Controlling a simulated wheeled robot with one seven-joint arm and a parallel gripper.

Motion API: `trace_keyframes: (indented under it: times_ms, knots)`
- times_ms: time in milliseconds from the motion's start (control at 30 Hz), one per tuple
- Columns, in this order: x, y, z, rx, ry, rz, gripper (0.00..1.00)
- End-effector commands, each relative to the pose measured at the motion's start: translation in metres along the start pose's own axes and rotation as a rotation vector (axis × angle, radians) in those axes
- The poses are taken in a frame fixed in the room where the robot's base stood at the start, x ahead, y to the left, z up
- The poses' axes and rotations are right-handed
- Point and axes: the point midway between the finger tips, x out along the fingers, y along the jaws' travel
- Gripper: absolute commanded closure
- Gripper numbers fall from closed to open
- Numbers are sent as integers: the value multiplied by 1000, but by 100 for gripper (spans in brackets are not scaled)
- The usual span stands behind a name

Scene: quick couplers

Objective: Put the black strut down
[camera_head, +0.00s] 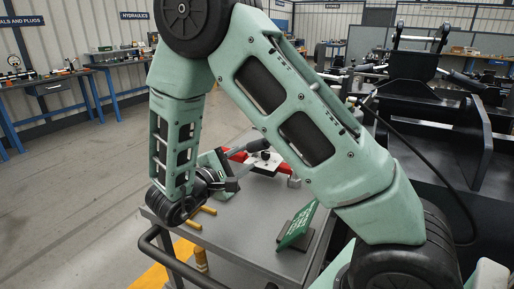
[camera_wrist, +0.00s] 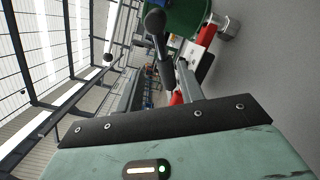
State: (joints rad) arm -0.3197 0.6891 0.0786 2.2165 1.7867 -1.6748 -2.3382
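A dark rod-like piece (camera_head: 252,146), which I take for the black strut, slants above the grey cart top (camera_head: 245,225) in the head view. In the wrist view a black rod with a rounded end (camera_wrist: 158,48) stands beside a grey finger-like bar (camera_wrist: 188,78); I cannot tell whether it is the same piece. My gripper (camera_head: 228,182) is low over the cart's left part, close to the rod's left end. My wrist and gripper body hide much of that area. Whether the fingers are closed on the rod does not show clearly.
A red and white fixture (camera_head: 265,162) with metal fittings sits at the cart's back. A green sign plate (camera_head: 298,225) stands at its front right. Yellow handles (camera_head: 205,210) show at the left edge. Black machinery (camera_head: 430,125) stands close on the right. The middle front of the cart is bare.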

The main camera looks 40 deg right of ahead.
Motion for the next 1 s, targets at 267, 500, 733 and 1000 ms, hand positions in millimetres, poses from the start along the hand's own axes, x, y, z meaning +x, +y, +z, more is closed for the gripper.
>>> trace_keyframes:
  times_ms: [267, 500, 733, 1000]
  knots:
    - [59, 0, 0, 2, -2, -2, 62]
    - [84, 0, -1, 3, 2, -1, 62]
    - [108, -1, -6, 4, 0, -2, 62]
    - [137, -1, -8, 3, 2, -1, 62]
